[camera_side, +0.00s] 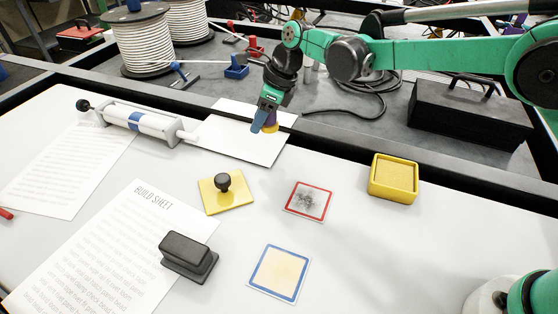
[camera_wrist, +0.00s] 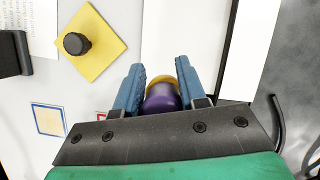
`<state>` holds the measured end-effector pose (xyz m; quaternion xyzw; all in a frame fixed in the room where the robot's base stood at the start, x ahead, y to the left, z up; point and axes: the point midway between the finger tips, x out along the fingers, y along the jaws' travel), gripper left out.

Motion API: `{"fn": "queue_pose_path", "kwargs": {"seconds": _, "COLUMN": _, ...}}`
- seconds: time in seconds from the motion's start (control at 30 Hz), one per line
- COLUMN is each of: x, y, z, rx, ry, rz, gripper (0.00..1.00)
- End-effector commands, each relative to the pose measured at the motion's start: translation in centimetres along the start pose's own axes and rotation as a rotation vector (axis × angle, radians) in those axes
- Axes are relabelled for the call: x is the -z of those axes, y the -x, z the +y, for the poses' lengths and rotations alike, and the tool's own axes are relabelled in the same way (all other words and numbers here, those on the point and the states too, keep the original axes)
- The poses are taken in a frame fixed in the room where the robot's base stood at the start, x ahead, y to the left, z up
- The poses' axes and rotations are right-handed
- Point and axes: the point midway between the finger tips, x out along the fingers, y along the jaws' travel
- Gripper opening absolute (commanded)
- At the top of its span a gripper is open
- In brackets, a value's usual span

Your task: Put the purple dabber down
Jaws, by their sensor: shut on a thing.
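My gripper (camera_side: 264,124) is at the back middle of the white table, over a blank white sheet (camera_side: 236,143). Its two blue fingers, also in the wrist view (camera_wrist: 160,70), are shut on the purple dabber (camera_wrist: 163,98) from both sides. The dabber has a rounded purple body and a yellow end (camera_wrist: 160,79) that shows between the fingertips. In the side view only a little of the dabber (camera_side: 271,128) shows behind the finger. I cannot tell whether it touches the sheet.
A roller (camera_side: 140,122) lies left of the sheet. A yellow plate with a black knob (camera_side: 223,182), a red-framed card (camera_side: 308,201), a blue-framed card (camera_side: 279,273), a yellow box (camera_side: 394,178) and a black stamp (camera_side: 188,256) stand nearer. Bare table lies between them.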

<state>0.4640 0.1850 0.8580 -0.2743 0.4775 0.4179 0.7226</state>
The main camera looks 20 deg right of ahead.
Motion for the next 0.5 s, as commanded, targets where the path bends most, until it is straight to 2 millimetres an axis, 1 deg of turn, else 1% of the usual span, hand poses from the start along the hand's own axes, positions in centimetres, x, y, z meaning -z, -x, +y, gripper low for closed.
{"fn": "queue_pose_path", "kwargs": {"seconds": 0.03, "x": 0.4, "y": -1.0, "z": 0.0, "rx": 0.0, "ry": 0.0, "rz": 0.0, "gripper": 0.0}}
{"fn": "queue_pose_path", "kwargs": {"seconds": 0.1, "x": 0.8, "y": -2.0, "z": 0.0, "rx": 0.0, "ry": 0.0, "rz": 0.0, "gripper": 0.0}}
{"fn": "queue_pose_path", "kwargs": {"seconds": 0.27, "x": 1.4, "y": -3.2, "z": 0.0, "rx": 0.0, "ry": 0.0, "rz": 0.0, "gripper": 0.0}}
{"fn": "queue_pose_path", "kwargs": {"seconds": 0.4, "x": 2.2, "y": -5.2, "z": 0.0, "rx": 0.0, "ry": 0.001, "rz": 0.0, "gripper": 0.0}}
{"fn": "queue_pose_path", "kwargs": {"seconds": 0.5, "x": 2.6, "y": -6.2, "z": 0.0, "rx": 0.0, "ry": 0.001, "rz": 0.0, "gripper": 0.0}}
